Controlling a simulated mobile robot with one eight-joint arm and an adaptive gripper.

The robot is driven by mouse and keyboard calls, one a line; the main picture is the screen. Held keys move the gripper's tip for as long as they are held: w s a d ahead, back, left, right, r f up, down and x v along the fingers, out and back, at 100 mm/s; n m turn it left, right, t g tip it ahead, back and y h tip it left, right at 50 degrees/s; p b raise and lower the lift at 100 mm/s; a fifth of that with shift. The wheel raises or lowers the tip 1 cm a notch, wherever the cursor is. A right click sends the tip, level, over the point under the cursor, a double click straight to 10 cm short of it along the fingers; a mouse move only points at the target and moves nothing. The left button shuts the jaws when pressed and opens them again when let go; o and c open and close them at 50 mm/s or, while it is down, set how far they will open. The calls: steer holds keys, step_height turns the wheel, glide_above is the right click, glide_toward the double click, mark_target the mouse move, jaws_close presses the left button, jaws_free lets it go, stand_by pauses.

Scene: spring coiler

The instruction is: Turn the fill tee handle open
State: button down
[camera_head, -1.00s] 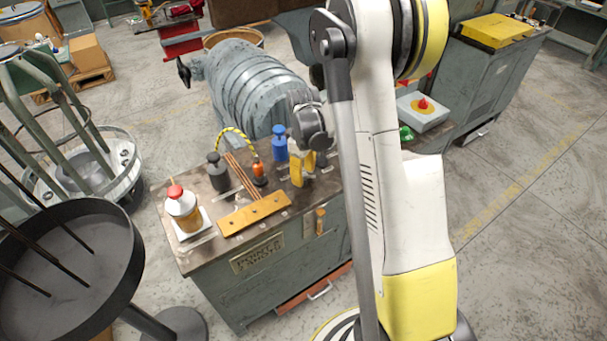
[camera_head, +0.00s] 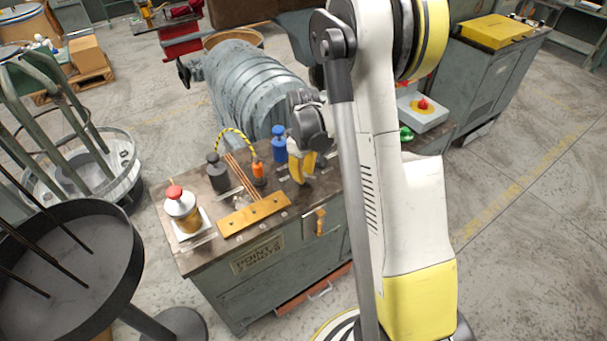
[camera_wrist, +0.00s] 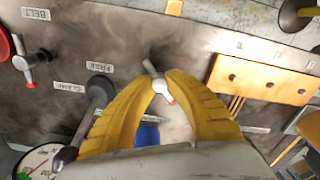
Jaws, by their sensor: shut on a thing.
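In the wrist view a small metal tee handle (camera_wrist: 158,84) with a red tip stands on the dark bench panel. My gripper (camera_wrist: 163,78) has its two yellow fingers shut on it, one on each side. The handle's bar lies slantwise, its grey end pointing up and left, past the fingertips. No label can be read right beside it. In the head view my gripper (camera_head: 301,180) reaches down to the bench top near the blue bottle-shaped item (camera_head: 279,143). The handle itself is hidden there by the fingers.
A drilled copper-coloured plate (camera_wrist: 262,80) lies to the right. In the head view a red-capped jar (camera_head: 182,207) stands at the bench's left end.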

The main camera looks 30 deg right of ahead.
steer(key=m, duration=0.3)
steer(key=shift+m+b, duration=0.3)
steer(key=shift+m, duration=0.1)
steer(key=m, duration=0.4)
steer(key=shift+m, duration=0.3)
steer(key=m, duration=0.4)
steer(key=shift+d+b, duration=0.1)
steer(key=shift+b, duration=0.3)
steer(key=shift+m, duration=2.1)
steer(key=c, duration=1.3)
jaws_free()
steer(key=shift+d, duration=0.1)
